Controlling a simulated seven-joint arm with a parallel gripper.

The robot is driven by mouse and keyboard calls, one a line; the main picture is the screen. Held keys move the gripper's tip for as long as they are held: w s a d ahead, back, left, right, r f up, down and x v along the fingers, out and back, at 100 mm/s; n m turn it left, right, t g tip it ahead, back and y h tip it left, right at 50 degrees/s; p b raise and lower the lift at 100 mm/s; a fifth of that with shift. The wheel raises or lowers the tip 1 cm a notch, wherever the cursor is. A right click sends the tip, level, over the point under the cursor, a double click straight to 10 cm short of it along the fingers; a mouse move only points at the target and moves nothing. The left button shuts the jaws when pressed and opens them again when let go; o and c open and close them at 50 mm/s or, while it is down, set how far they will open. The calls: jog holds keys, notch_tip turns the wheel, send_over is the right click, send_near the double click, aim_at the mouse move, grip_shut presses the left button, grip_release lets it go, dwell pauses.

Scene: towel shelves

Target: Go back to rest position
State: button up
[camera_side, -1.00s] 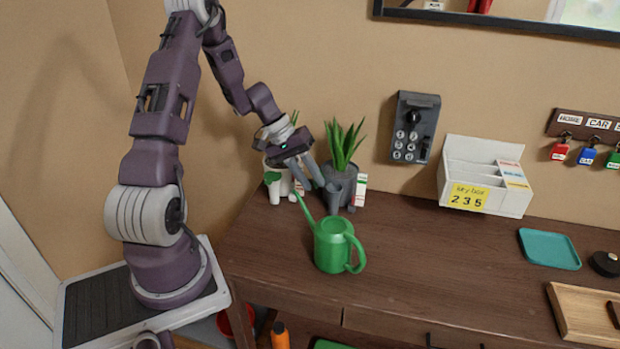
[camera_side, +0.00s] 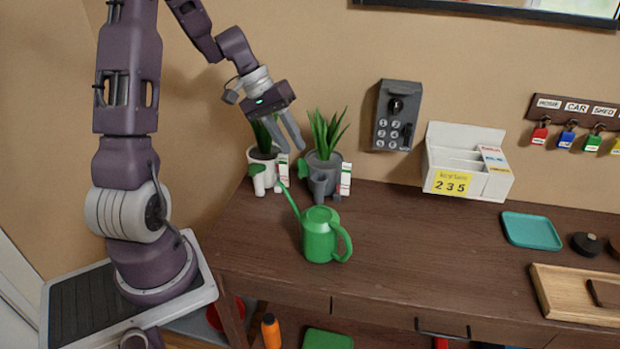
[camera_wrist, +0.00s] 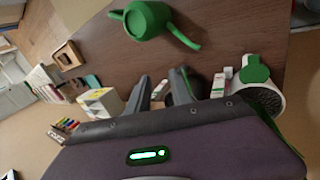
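My gripper (camera_side: 288,142) is raised above the back left of the desk, in front of two potted plants. Its two fingers stand apart with nothing between them; the wrist view also shows the gap between the fingers (camera_wrist: 160,90). The green watering can (camera_side: 320,242) stands upright on the desk, below and in front of the gripper and apart from it. The watering can also shows at the top of the wrist view (camera_wrist: 147,20).
A white potted plant (camera_side: 264,160) and a grey potted plant (camera_side: 323,170) stand by the wall. A key box organizer (camera_side: 466,165), teal tray (camera_side: 531,231) and wooden tray (camera_side: 575,298) are to the right. The desk's middle (camera_side: 420,240) is clear.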

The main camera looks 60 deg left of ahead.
jog(key=s+d+r+m+y, duration=0.1)
jog(key=s+d+r+m, duration=0.2)
jog(key=s+d+r, duration=0.45)
jog(key=s+d+r+m+y, duration=0.2)
jog(key=d+r, duration=0.2)
jog(key=d, duration=0.7)
jog(key=s+d+m+t+y, duration=0.1)
jog(key=s+d+m, duration=0.1)
jog(key=s, duration=0.7)
jog(key=shift+s+d+r+m+t, duration=0.25)
jog(key=shift+d+m+t, duration=0.05)
jog(key=shift+d+t, duration=0.1)
